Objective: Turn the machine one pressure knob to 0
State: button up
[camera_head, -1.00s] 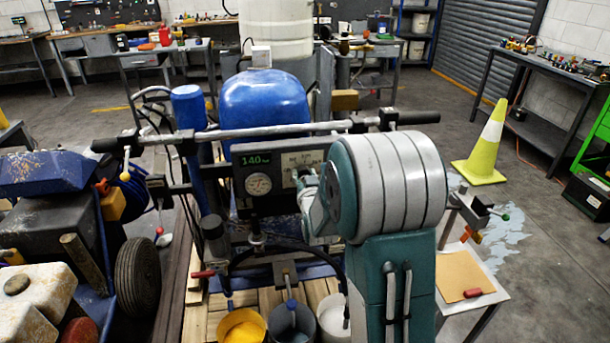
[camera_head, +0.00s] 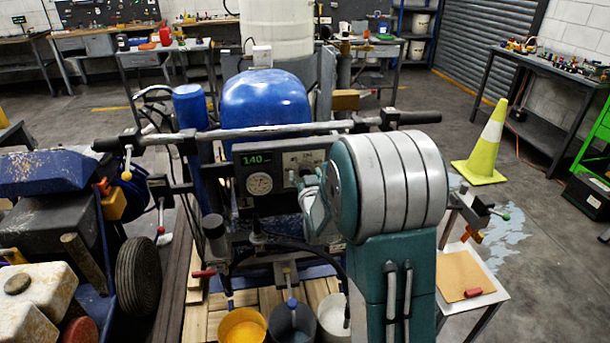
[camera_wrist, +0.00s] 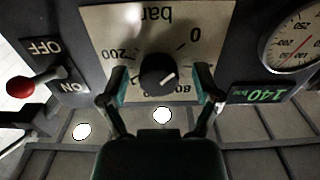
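The black pressure knob (camera_wrist: 158,75) sits on a pale dial plate (camera_wrist: 112,25) marked "bar", 0 and 200, upside down in the wrist view. My gripper (camera_wrist: 161,76) is open, with one finger on each side of the knob and visible gaps between. A green display (camera_wrist: 262,94) reads 140, also in the head view (camera_head: 257,160). A round gauge (camera_wrist: 296,40) is beside the dial. In the head view my arm and gripper (camera_head: 309,178) hide the knob.
A red-tipped ON/OFF lever (camera_wrist: 20,86) stands left of the dial in the wrist view. The machine's handlebar (camera_head: 250,133) crosses above the panel. Buckets, including a yellow one (camera_head: 241,328), stand below. A cone (camera_head: 484,150) stands on the right.

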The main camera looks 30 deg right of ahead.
jog(key=v, duration=1.2)
dwell(0.3)
jog(key=s+a+r+n+g+y, duration=0.1)
jog(key=s+a+r+g+y, duration=0.2)
jog(key=s+a+g, duration=0.35)
jog(key=s+a+r+n+g+y, duration=0.1)
jog(key=s+a+g, duration=0.1)
jog(key=s, duration=0.6)
jog(key=s+a+r+n+g+y, duration=0.1)
jog(key=s+a+g, duration=0.2)
jog(key=s+a, duration=0.2)
jog(key=s, duration=0.3)
jog(key=shift+r, duration=0.35)
jog(key=shift+a, duration=0.1)
